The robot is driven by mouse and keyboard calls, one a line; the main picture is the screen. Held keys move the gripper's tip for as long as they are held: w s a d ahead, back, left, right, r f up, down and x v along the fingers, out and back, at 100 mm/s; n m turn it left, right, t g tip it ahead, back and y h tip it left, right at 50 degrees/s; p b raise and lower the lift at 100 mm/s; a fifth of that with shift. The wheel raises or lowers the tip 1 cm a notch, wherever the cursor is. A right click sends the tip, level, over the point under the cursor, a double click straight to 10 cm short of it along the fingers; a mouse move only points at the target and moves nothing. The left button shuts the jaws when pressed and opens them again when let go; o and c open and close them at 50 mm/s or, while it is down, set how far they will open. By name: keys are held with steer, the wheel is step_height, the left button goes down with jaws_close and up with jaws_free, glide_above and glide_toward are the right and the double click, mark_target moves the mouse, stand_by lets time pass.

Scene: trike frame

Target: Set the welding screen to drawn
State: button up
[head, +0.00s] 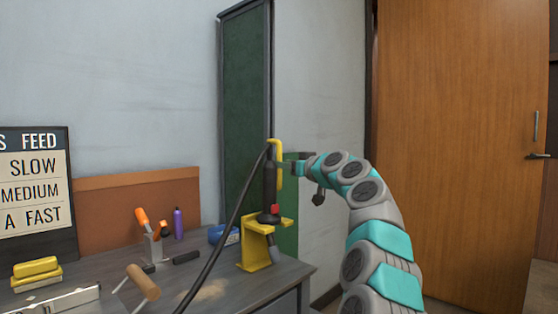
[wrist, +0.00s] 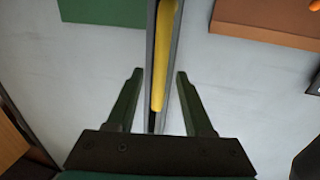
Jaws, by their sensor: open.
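The welding screen (head: 245,100) is a dark green panel in a dark frame, standing near the wall behind the bench. A yellow upright handle (head: 277,160) shows near its right edge. In the wrist view the yellow handle (wrist: 165,55) runs along a grey upright edge, between the lines of my two fingers. My gripper (head: 294,162) is beside the handle in the head view, and its fingers (wrist: 158,75) are apart on either side of it in the wrist view. I see no finger touching it. The torch and my arm hide part of the screen's lower area.
A black torch (head: 269,190) with a cable sits in a yellow stand (head: 256,250) in front of the screen. The grey bench (head: 215,285) holds tools, a purple bottle (head: 178,223) and a feed sign (head: 35,185). A wooden door (head: 455,120) is at right.

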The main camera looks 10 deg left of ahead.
steer(key=shift+p+x, duration=0.8)
steer(key=shift+x, duration=0.7)
steer(key=shift+c, duration=0.4)
jaws_close()
